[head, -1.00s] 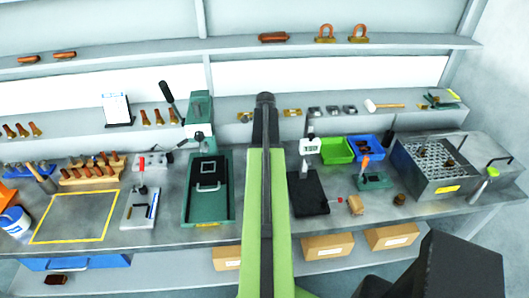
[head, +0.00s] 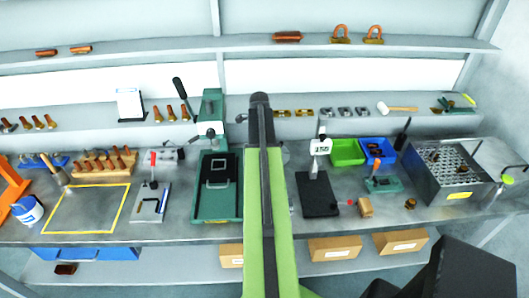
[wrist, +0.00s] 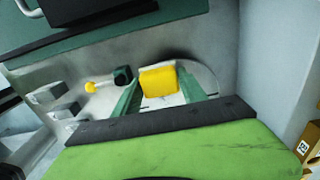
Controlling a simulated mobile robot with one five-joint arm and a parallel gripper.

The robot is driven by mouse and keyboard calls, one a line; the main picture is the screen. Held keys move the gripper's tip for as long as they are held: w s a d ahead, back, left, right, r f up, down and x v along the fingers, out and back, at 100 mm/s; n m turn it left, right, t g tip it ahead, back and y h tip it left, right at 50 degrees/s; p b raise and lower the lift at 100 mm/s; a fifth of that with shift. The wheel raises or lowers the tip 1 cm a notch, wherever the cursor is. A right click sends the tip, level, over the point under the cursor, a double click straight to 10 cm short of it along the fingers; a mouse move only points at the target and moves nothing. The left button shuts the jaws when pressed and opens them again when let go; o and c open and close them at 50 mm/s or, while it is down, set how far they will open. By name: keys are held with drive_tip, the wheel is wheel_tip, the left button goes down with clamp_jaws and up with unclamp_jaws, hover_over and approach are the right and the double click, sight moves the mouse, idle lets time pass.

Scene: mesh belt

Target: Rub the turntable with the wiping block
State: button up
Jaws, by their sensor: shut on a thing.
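In the wrist view, my gripper (wrist: 160,93) has two green fingers, one on each side of a yellow wiping block (wrist: 157,80) with a pale edge. It is shut on the block. A pale grey disc, which looks like the turntable (wrist: 208,77), shows just behind and to the right of the block. A dark shadow lies along its far edge. I cannot tell whether the block touches the disc. In the head view my arm hides the gripper, the block and most of the bench behind it.
A green press (head: 216,188) stands left of my arm. A black stand with a gauge (head: 319,194), a green bin (head: 347,152) and a perforated metal box (head: 430,193) are to the right.

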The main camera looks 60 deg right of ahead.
wheel_tip(320, 180, up, 6)
drive_tip(key=p, duration=0.6)
wheel_tip(320, 180, up, 3)
drive_tip(key=p, duration=0.3)
drive_tip(key=shift+s+r, duration=0.1)
idle(0.5)
